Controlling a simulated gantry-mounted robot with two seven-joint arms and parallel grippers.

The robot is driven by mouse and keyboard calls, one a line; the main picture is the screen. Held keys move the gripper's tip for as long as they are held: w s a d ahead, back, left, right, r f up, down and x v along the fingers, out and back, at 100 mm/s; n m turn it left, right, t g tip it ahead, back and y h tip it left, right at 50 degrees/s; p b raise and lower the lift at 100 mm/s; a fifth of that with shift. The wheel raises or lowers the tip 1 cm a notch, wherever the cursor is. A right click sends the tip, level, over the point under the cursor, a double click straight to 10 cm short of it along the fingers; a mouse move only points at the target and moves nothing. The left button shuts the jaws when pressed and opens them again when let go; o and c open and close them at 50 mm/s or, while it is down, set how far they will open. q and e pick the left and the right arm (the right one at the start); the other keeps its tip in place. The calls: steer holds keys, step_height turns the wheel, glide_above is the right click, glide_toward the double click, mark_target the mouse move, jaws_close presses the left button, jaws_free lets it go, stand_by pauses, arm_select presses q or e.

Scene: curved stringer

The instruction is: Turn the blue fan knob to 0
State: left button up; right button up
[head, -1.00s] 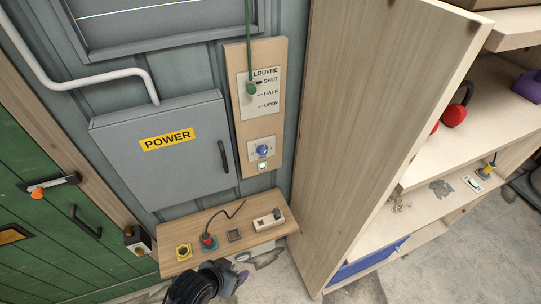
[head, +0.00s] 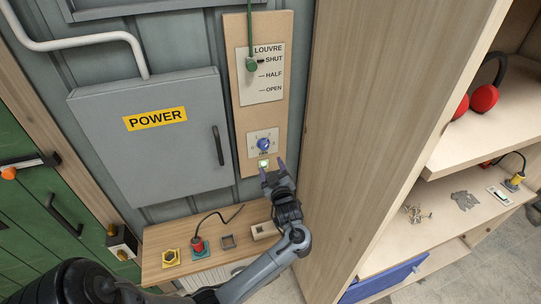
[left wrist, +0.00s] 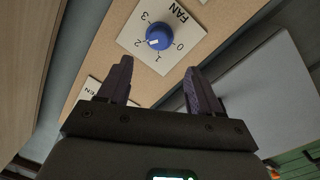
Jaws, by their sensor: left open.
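The blue fan knob (head: 263,143) sits on a white plate on the wooden wall panel. In the left wrist view, the knob (left wrist: 159,37) is on the plate marked FAN (left wrist: 187,28), with numbers 0 to 3 around it. A white mark on the knob appears to face the 2. My left gripper (head: 273,168) is open and empty, just below and right of the knob in the head view. In the left wrist view, its two purple-grey fingers (left wrist: 157,75) are apart, with the knob beyond their tips. My right gripper is not in view.
The grey POWER box (head: 150,150) stands left, a tall wooden cabinet side (head: 375,140) right. A small shelf (head: 215,266) with several controls is below.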

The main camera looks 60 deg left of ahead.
mark_target(264, 147)
arm_select(q)
steer(key=p+x, duration=0.1)
steer(key=x, duration=0.7)
steer(key=shift+w+a+r, duration=0.15)
steer(key=shift+a, duration=0.05)
steer(key=shift+x, duration=1.05)
